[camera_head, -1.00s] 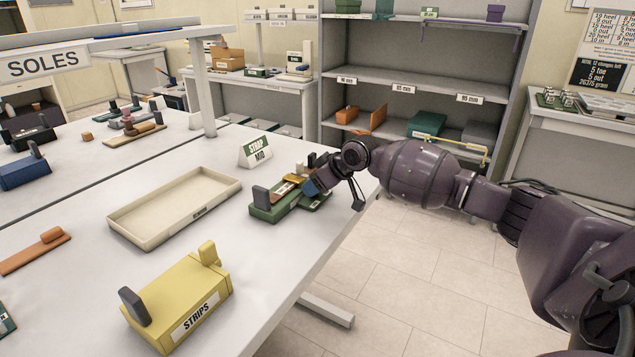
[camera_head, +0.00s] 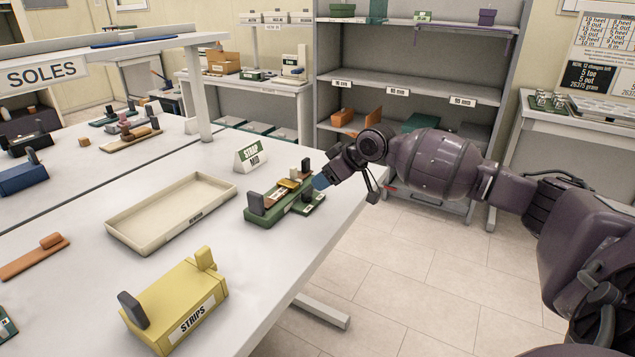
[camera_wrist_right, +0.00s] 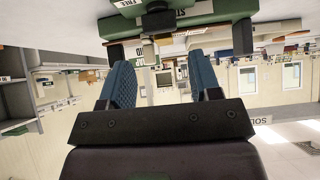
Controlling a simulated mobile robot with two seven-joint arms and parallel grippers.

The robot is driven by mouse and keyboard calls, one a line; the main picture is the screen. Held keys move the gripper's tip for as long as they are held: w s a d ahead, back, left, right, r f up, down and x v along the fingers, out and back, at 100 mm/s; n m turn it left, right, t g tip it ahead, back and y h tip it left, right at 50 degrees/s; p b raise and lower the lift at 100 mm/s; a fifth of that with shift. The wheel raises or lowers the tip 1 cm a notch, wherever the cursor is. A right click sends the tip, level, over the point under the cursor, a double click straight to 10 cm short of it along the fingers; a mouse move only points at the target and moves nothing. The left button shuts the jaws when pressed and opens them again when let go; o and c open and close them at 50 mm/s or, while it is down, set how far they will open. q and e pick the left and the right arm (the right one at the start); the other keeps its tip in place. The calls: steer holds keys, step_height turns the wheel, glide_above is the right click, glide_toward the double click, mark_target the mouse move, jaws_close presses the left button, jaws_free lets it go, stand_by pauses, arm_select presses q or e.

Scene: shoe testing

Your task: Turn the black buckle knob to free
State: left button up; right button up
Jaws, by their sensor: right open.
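The green fixture (camera_head: 262,216) stands near the table's right edge, with dark upright blocks at both ends and a brown and yellow piece on top. The small black knob (camera_head: 307,195) is on its near right side, above a small green plate. In the right wrist view, which looks upside down, the green fixture (camera_wrist_right: 205,13) crosses the top, the black knob (camera_wrist_right: 158,21) hangs below it, and a FREE label shows at the left. My right gripper (camera_head: 321,182) is just right of the fixture, apart from it. Its blue fingers (camera_wrist_right: 160,82) are open with nothing between them. My left gripper is out of view.
A STRAP MID sign (camera_head: 250,156) stands behind the fixture. An empty cream tray (camera_head: 150,243) lies to the left, and a yellow STRIPS box (camera_head: 172,310) stands in front. Open floor (camera_head: 400,270) lies right of the table edge; a grey shelf (camera_head: 400,85) stands behind my arm.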

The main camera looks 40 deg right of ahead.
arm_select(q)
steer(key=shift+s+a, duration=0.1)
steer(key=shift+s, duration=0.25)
arm_select(e)
steer(key=v, duration=0.3)
steer(key=shift+s+r, duration=0.15)
steer(key=shift+s, duration=0.05)
arm_select(q)
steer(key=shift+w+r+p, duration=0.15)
steer(key=shift+p, duration=0.15)
